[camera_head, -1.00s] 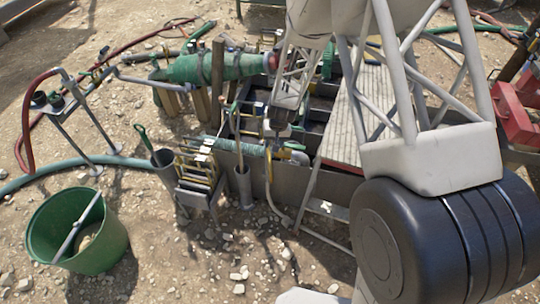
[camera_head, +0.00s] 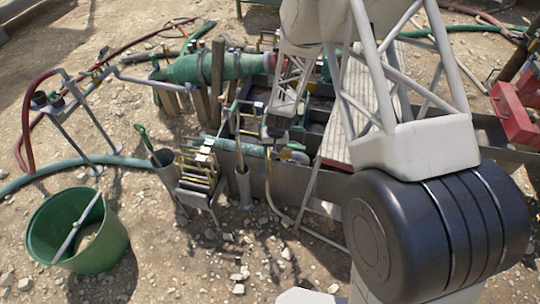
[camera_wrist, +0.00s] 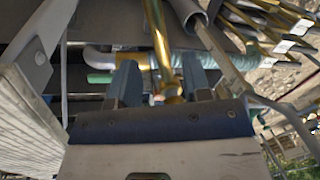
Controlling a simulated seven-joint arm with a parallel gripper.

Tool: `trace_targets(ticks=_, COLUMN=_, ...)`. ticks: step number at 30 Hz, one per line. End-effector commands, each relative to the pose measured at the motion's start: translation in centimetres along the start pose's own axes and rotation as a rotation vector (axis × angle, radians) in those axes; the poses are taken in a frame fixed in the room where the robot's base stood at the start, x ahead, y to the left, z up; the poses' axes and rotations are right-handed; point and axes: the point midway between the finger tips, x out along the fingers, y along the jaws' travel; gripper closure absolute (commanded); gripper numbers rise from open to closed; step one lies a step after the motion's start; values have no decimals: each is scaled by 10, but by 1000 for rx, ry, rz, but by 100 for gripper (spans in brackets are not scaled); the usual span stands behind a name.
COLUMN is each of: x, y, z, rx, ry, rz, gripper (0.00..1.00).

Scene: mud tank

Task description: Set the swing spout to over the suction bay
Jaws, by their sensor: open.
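My gripper (camera_head: 278,130) is at the near wall of the mud tank, pointing down. In the wrist view its two fingers (camera_wrist: 160,83) are apart. A brass-coloured bar (camera_wrist: 158,38) runs down the picture between the fingers; I cannot tell whether they touch it. It may be part of the swing spout. A grey elbow pipe (camera_head: 297,156) sits just right of the gripper and joins a teal hose (camera_head: 228,146); it also shows in the wrist view (camera_wrist: 98,57). Dark tank compartments (camera_head: 316,107) lie behind the gripper. Which one is the suction bay is unclear, and my arm hides part of the tank.
A ribbed walkway (camera_head: 338,140) covers the tank's right part. A rack of yellow-edged frames (camera_head: 196,170) and a grey tube (camera_head: 243,187) stand left of the gripper. A green bucket (camera_head: 116,240) is at front left. Open gravel lies in front.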

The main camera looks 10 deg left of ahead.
Motion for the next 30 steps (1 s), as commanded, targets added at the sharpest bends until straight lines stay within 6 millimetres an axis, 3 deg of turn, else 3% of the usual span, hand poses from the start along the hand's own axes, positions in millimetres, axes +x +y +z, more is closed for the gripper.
trace_targets(ticks=12, x=38, y=0, z=0, rx=1, ry=-1, rz=0, gripper=56)
trace_targets(ticks=25, x=43, y=0, z=0, rx=1, ry=0, rz=0, gripper=56)
trace_targets(ticks=30, x=43, y=0, z=0, rx=1, ry=0, rz=0, gripper=80)
